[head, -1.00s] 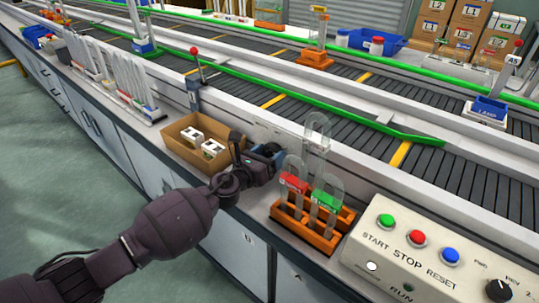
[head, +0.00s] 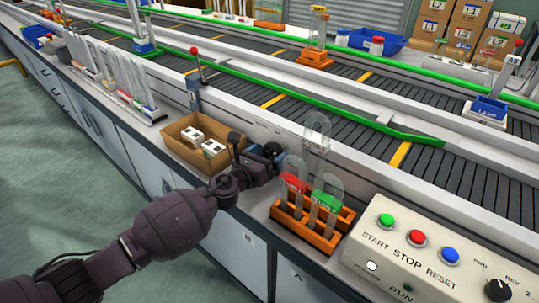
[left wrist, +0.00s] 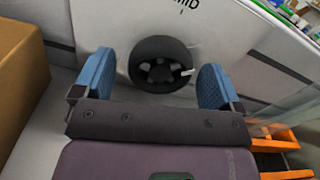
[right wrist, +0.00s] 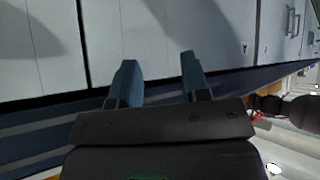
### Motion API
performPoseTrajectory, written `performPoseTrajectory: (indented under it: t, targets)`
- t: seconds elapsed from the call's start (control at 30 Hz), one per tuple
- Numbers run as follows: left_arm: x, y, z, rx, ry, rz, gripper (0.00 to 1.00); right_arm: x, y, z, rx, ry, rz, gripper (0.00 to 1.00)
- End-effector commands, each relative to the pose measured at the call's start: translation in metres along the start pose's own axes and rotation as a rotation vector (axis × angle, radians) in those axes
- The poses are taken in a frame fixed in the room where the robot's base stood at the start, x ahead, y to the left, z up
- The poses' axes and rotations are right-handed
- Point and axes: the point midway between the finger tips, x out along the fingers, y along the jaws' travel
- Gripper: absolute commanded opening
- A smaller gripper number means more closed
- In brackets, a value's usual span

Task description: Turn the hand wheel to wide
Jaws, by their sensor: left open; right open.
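The black hand wheel (left wrist: 158,50) is mounted on a pale panel, in the upper middle of the left wrist view. A small white mark sits on its right side, and part of a label ending in "ID" shows above it. In the head view the wheel (head: 271,149) shows as a dark round shape, partly behind my gripper. My left gripper (left wrist: 158,80) is open, one blue finger on each side of the wheel with gaps between; it also shows in the head view (head: 272,160). My right gripper (right wrist: 155,75) is open and empty, facing cabinet fronts.
A cardboard box (head: 178,153) with white parts stands left of my left gripper. An orange rack (head: 325,240) with red- and green-labelled tubes stands close on its right. A control box (head: 440,235) is further right. The conveyor (head: 330,85) runs behind.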

Motion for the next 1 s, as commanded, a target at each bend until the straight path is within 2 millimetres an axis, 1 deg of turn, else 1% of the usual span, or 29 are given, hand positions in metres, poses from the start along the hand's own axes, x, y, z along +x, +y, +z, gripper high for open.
performPoseTrajectory:
  t: [0.17,0.37,0.5,0.6,0.8,1.0]
  targets:
    - [-0.021,0.0,0.003,0.002,-0.002,0.0,0.9,-0.001,0.001,-0.007,0.0,0.014,0.002,0.43]
    - [-0.056,0.0,0.003,0.002,-0.002,0.0,0.9,-0.003,0.002,-0.012,0.0,0.023,0.003,0.43]
    - [-0.079,0.0,0.002,0.001,-0.001,0.0,0.9,-0.005,0.001,-0.014,0.002,0.026,0.003,0.43]
    - [-0.091,0.0,0.001,0.0,-0.001,0.0,0.9,-0.007,0.001,-0.012,0.003,0.022,0.003,0.43]
    - [-0.103,0.0,0.001,0.0,0.0,0.0,0.9,-0.009,0.001,-0.009,0.005,0.015,0.004,0.43]
    - [-0.105,0.0,0.0,0.0,0.0,0.0,0.9,-0.009,0.0,-0.01,0.005,0.018,0.004,0.43]
